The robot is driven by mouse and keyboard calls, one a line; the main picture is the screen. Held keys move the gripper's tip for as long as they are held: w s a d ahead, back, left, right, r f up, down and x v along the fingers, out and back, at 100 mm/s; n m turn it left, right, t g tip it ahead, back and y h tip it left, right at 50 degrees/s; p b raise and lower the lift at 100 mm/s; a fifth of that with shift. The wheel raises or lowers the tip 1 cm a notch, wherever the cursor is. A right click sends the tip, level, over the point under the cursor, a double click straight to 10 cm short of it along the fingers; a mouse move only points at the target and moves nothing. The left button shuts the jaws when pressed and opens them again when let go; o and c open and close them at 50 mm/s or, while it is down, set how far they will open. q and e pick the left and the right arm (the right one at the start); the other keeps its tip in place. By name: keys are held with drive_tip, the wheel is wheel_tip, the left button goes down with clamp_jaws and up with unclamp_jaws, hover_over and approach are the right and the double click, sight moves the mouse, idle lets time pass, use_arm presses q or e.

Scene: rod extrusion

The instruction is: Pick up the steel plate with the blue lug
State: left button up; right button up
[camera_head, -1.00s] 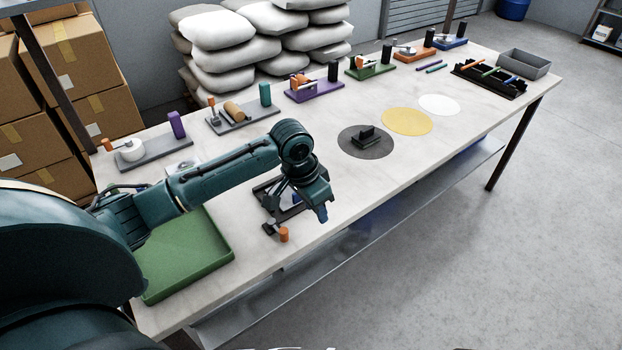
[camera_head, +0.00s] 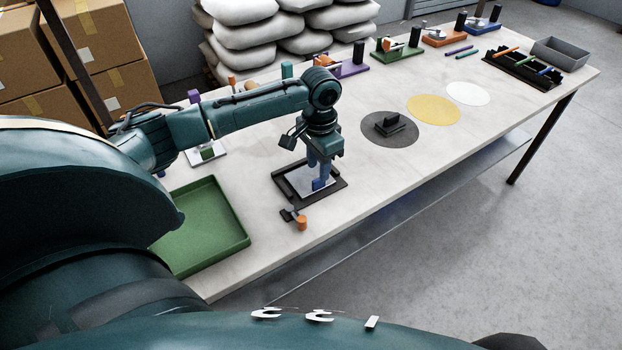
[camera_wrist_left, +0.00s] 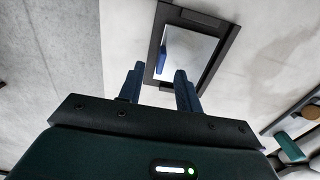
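The steel plate (camera_head: 298,178) is a pale flat piece lying in a dark frame on the table, in the middle of the head view. Its blue lug (camera_head: 319,184) stands near the plate's front edge. In the left wrist view the plate (camera_wrist_left: 196,57) is bright inside the frame, with the lug (camera_wrist_left: 160,60) at its left side. My left gripper (camera_head: 321,172) points down over the plate, close to the lug. Its fingers (camera_wrist_left: 158,70) are apart and empty, with the lug showing between and beyond the tips. Whether they touch it I cannot tell. My right gripper is out of view.
A dark clamp with an orange knob (camera_head: 301,223) sits at the frame's front corner. A green tray (camera_head: 205,228) lies to the left. Another plate with a green lug (camera_head: 207,153) is behind it. A dark grey disc (camera_head: 375,136) with a black block lies right; table between is clear.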

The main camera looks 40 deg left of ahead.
sight(310, 174)
use_arm(q)
drive_tip(key=f, duration=0.5)
drive_tip(key=shift+w, duration=0.2)
drive_tip(key=shift+c, duration=0.5)
clamp_jaws()
